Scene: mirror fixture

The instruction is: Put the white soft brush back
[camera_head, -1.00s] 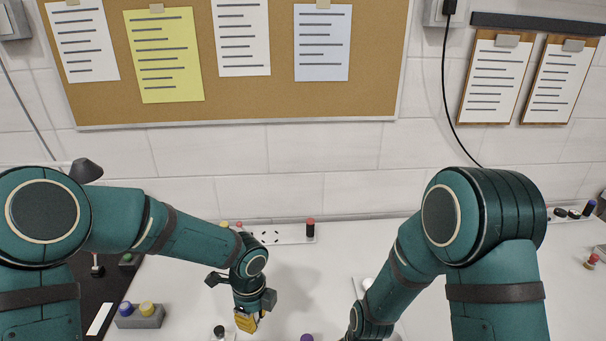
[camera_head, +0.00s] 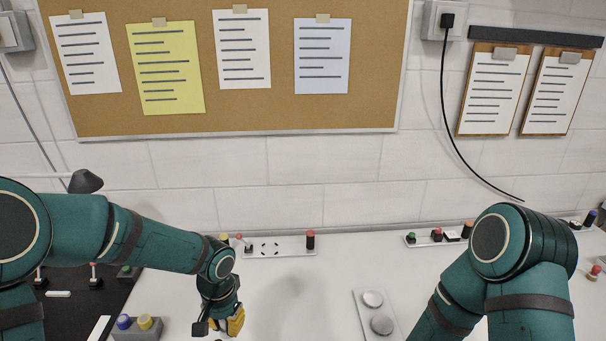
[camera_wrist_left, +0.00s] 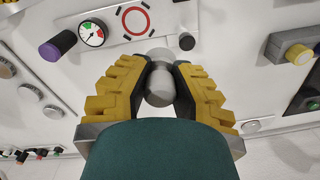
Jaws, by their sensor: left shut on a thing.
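My left gripper (camera_head: 232,325) is low in the head view, over the white work surface, with yellow fingers pointing down. The head view does not show the brush clearly. My right arm comes in from the right, but its gripper is outside the picture.
The wrist view shows a gauge (camera_wrist_left: 92,34), a purple knob (camera_wrist_left: 58,46), a red ring marking (camera_wrist_left: 136,18), a black knob (camera_wrist_left: 187,41) and a yellow button (camera_wrist_left: 298,54). In the head view, a plate with two grey discs (camera_head: 360,303) lies near my right arm.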

